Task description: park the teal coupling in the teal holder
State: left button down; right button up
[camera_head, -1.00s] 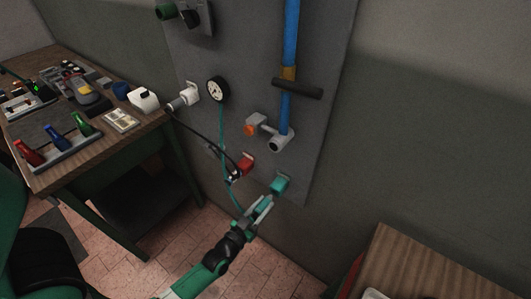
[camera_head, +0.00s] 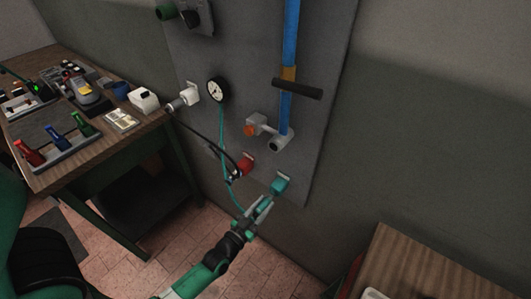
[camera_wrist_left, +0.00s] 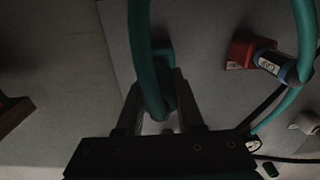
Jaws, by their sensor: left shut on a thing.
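My left gripper (camera_head: 263,205) is just below and left of the teal holder (camera_head: 281,182) on the grey panel. It is shut on the teal coupling (camera_wrist_left: 169,97), which sits between the fingers in the left wrist view. The teal hose (camera_wrist_left: 139,45) arches up in front of the holder and hides part of it. The holder (camera_wrist_left: 163,56) shows behind the coupling, in line with the fingers. Coupling and holder look very close; whether they touch or the coupling is seated I cannot tell. My right gripper is not in view.
A gauge (camera_head: 217,90), blue pipe (camera_head: 290,50) and orange-knobbed valve (camera_head: 250,129) are above. A workbench (camera_head: 100,150) stands left.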

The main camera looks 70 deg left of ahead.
pick_arm(q)
jog(key=shift+b+x, duration=0.35)
jog(key=shift+x, duration=1.05)
jog(key=shift+c, duration=2.3)
grip_release()
jog(key=shift+s+d, duration=0.1)
jog(key=p+v, duration=0.2)
jog(key=v, duration=0.9)
jog(key=shift+s+p, duration=0.2)
jog(key=shift+p, duration=0.15)
